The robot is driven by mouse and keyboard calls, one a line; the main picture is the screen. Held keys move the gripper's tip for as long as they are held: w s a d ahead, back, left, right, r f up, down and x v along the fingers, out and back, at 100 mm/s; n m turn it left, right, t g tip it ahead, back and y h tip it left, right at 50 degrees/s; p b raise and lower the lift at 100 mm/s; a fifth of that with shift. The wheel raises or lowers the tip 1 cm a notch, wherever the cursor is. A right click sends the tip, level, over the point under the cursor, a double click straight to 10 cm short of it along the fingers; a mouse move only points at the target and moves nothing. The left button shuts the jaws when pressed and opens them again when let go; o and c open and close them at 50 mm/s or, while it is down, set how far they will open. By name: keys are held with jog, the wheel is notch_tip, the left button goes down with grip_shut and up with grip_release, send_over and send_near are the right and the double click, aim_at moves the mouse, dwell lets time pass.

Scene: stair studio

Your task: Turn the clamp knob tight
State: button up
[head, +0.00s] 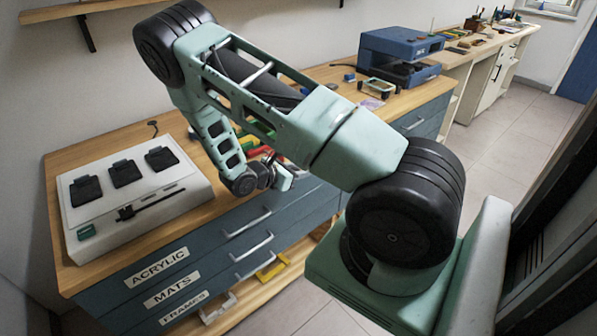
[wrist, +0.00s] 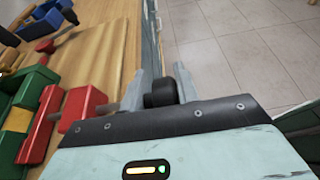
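A dark round knob (wrist: 160,93), which looks like the clamp knob, sits between the two grey fingers of my gripper (wrist: 160,82) in the wrist view. The fingers lie close against it on both sides, with no clear gap. Red clamp parts (wrist: 78,108) are left of the knob on the bench top; a short grey piece sticks out of them towards the left finger. The link to the knob is hidden by the finger and the gripper body. In the head view my gripper (head: 280,178) is at the bench's front edge, and the knob cannot be made out.
The wooden bench (head: 150,236) carries a white box with dark pads (head: 130,190) at left and a blue machine (head: 395,55) at the back. Green parts (wrist: 32,90) lie left of the clamp. Drawers with handles (head: 247,223) are below. Tiled floor is open at right.

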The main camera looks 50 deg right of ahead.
jog(key=shift+s+y, duration=0.3)
jog(key=shift+s, duration=0.05)
jog(key=shift+a+f+y+p, duration=0.1)
jog(key=shift+f+y+p, duration=0.2)
jog(key=shift+y, duration=0.1)
jog(key=o, duration=0.8)
jog(key=shift+s+r, duration=0.1)
jog(key=shift+r, duration=0.1)
jog(key=shift+w, duration=0.2)
